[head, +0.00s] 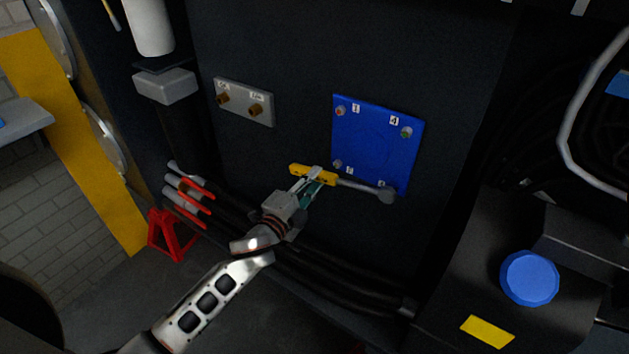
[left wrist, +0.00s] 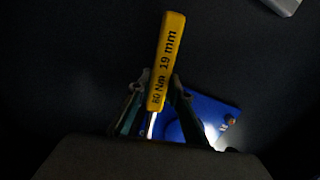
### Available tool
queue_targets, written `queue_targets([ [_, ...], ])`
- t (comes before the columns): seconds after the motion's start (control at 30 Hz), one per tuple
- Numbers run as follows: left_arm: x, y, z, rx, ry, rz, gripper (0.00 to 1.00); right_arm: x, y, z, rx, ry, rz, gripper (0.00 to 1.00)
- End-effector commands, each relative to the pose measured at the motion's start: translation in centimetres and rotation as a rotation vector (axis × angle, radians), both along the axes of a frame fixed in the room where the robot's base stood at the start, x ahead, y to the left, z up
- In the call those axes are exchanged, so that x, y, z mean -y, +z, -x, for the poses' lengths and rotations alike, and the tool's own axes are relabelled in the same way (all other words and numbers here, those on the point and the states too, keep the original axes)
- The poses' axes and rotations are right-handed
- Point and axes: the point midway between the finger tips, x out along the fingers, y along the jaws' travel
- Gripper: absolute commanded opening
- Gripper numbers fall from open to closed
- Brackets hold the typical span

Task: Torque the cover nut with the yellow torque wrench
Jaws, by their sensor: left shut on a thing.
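The yellow torque wrench (head: 312,175) has a yellow handle and a grey shaft that ends in a round head at the right. In the left wrist view its handle (left wrist: 166,62) reads "19 mm" and "80 Nm". My left gripper (head: 314,180) is shut on the wrench at the handle. The blue cover (head: 375,142) is on the dark chassis wall, with nuts near its corners and labels such as 1 and 4. The wrench head lies over the cover's lower right corner and hides the nut there; I cannot tell whether it is seated. My right gripper is not in view.
A grey plate (head: 244,103) with two brass fittings is on the wall left of the cover. Black hoses (head: 330,270) run below. Red-handled tools (head: 188,195) and a red stand (head: 170,235) are at the left. A blue cap (head: 529,278) is at the lower right.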

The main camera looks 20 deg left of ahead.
Motion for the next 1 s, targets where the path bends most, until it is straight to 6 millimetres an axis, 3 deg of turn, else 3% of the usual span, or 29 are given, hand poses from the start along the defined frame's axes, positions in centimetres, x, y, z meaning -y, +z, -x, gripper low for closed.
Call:
queue_targets([
  [0.5, -0.6, 3.3, -0.3, 0.051, 0.005, -0.140, 0.00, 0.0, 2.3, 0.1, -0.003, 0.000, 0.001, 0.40],
  [1.0, -0.6, 4.0, -0.3, 0.062, 0.005, -0.171, 0.00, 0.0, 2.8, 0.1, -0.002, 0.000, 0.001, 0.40],
])
